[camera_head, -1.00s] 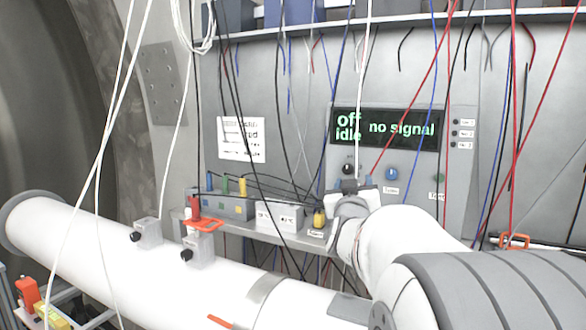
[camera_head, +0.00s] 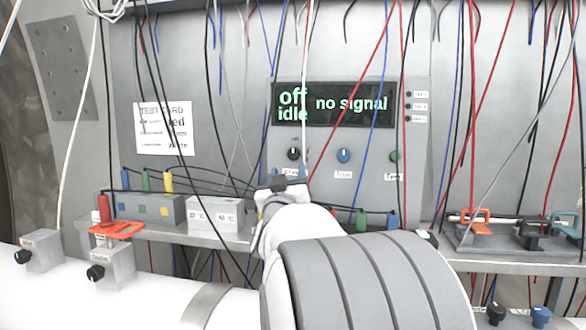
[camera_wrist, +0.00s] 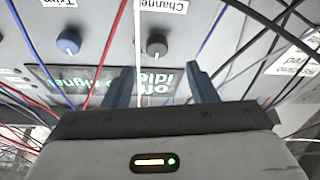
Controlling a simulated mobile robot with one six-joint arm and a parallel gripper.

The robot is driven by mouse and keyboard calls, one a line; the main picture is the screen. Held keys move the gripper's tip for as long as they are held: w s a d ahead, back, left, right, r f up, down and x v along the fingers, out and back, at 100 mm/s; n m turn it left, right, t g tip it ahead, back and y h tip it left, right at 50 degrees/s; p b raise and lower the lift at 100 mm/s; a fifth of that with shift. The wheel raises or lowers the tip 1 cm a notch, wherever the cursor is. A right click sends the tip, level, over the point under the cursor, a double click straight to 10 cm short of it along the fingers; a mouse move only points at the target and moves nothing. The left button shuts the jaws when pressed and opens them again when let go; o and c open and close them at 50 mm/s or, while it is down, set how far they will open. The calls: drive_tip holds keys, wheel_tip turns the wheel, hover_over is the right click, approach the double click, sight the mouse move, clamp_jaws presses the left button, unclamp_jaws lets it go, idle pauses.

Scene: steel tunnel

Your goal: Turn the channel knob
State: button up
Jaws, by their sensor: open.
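The channel knob (camera_head: 294,154) is a dark round knob on the grey panel, below the left part of the display (camera_head: 335,103), which reads "off idle" and "no signal". In the wrist view the channel knob (camera_wrist: 156,45) lies beyond and between the fingertips, by a label reading "Channel". My gripper (camera_wrist: 160,72) is open and empty, its two blue-grey fingers apart and pointing to the panel. In the head view my gripper (camera_head: 289,176) is just below the knob and partly covers its label. I cannot tell the remaining distance to the panel.
A blue trim knob (camera_head: 344,155) and a green knob (camera_head: 394,156) sit to the right. Several loose wires hang before the panel; a white cable (camera_wrist: 138,60) runs between the fingers in the wrist view. A shelf (camera_head: 225,237) with boxes lies below.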

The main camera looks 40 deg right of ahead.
sight(293, 155)
drive_tip(key=p+x, duration=0.2)
drive_tip(key=x, duration=0.5)
drive_tip(key=shift+w+d, duration=0.1)
drive_tip(key=shift+d, duration=0.25)
drive_tip(key=shift+r, duration=0.1)
drive_tip(key=shift+c, duration=0.2)
drive_tip(key=c, duration=0.9)
